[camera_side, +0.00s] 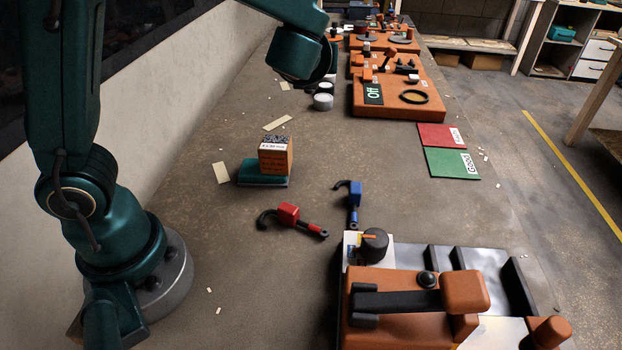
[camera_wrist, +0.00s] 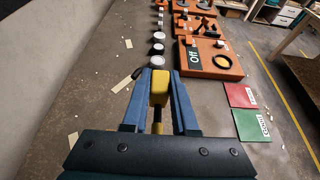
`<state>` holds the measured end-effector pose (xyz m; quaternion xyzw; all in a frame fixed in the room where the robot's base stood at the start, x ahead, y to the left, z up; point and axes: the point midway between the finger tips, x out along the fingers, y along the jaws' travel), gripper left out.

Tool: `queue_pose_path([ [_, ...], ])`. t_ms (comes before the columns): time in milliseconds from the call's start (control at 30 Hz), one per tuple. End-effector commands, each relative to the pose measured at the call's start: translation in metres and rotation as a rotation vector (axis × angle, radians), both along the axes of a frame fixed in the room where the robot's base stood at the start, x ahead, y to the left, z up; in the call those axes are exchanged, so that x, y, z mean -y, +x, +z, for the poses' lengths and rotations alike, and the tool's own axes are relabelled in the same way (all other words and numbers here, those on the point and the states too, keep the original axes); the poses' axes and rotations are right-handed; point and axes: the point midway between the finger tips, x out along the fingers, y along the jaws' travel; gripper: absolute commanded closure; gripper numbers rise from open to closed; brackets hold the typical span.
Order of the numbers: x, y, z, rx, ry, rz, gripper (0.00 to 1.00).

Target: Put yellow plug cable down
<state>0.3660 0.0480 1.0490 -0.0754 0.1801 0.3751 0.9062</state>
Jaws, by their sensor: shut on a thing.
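In the wrist view my gripper (camera_wrist: 160,100) has its two blue fingers shut on a yellow plug (camera_wrist: 159,86). A dark cable end shows below the plug, between the fingers. The plug is held above the grey bench, with round white-topped pieces beyond it. A red plug cable (camera_side: 288,213) and a blue plug cable (camera_side: 355,195) lie on the bench in the side view.
A cardboard box (camera_side: 275,158) sits on a green base. An orange board marked Off (camera_side: 398,92) stands farther back. Red (camera_side: 442,136) and green (camera_side: 452,163) mats lie at right. An orange clamp fixture (camera_side: 410,310) fills the front. Bench around the plug cables is mostly clear.

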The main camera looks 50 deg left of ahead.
Motion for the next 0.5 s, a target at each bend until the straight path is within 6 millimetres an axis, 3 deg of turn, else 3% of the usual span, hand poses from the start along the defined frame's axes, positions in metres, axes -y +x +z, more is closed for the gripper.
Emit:
queue_pose_path([
  [167,0.000,0.000,0.028,0.006,-0.003,0.004,1.00],
  [500,-0.028,-0.043,-0.015,-0.008,0.005,0.359,1.00],
])
